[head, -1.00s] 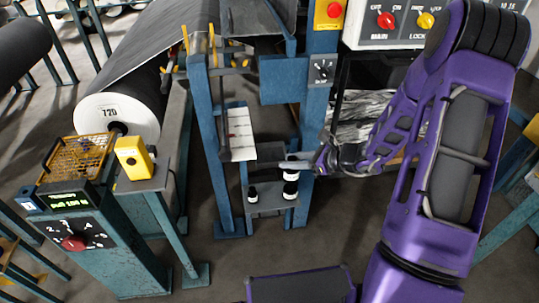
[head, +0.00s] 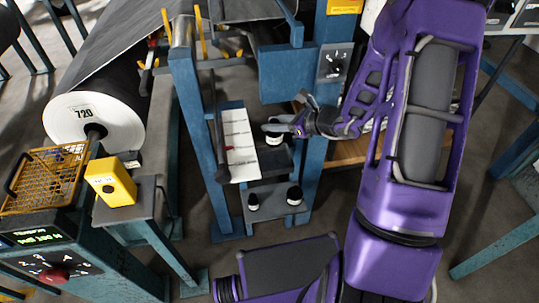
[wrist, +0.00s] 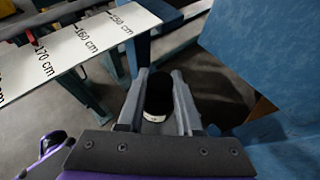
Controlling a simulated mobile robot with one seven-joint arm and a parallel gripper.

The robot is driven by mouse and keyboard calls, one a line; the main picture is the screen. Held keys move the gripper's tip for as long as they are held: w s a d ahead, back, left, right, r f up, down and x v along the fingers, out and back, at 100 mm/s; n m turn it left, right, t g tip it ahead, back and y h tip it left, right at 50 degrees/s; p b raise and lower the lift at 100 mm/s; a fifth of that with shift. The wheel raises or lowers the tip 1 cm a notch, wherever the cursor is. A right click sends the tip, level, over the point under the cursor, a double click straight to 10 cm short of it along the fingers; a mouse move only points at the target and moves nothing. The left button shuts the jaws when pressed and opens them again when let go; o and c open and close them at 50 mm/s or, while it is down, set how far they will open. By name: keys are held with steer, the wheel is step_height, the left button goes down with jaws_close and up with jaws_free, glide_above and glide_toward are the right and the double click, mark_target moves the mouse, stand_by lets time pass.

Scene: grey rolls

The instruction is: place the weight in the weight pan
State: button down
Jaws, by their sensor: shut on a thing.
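My gripper (head: 268,130) is shut on a small black weight with a white band (head: 275,139), in front of the blue frame. In the wrist view the weight (wrist: 158,97) stands between the two fingers (wrist: 160,85), its dark top facing the camera. The held weight is over a dark flat surface (head: 275,162), which may be the weight pan; I cannot tell for certain, nor how far apart they are. Two more black weights (head: 253,201) (head: 295,195) stand on a grey shelf (head: 272,210) lower down.
A white scale board (head: 238,145) with centimetre marks is just left of my gripper, and also in the wrist view (wrist: 75,45). Blue posts (head: 195,140) flank the space. A blue panel (wrist: 265,50) is close on the right. A large roll (head: 95,118) lies left.

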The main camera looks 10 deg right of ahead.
steer(key=shift+w+f+b, duration=0.2)
steer(key=shift+f+b, duration=0.3)
steer(key=shift+f, duration=2)
steer(key=shift+w+f+b, duration=0.15)
steer(key=shift+f+b, duration=0.35)
steer(key=shift+f, duration=2)
steer(key=shift+f, duration=0.15)
steer(key=c, duration=1)
jaws_free()
steer(key=shift+f, duration=0.15)
steer(key=o, duration=0.4)
steer(key=shift+s, duration=0.1)
steer(key=shift+s+d+r, duration=0.1)
steer(key=shift+d+r, duration=0.1)
steer(key=shift+r, duration=0.2)
steer(key=p+v, duration=0.1)
steer(key=v, duration=1)
steer(key=shift+s+d, duration=0.1)
steer(key=shift+s, duration=0.25)
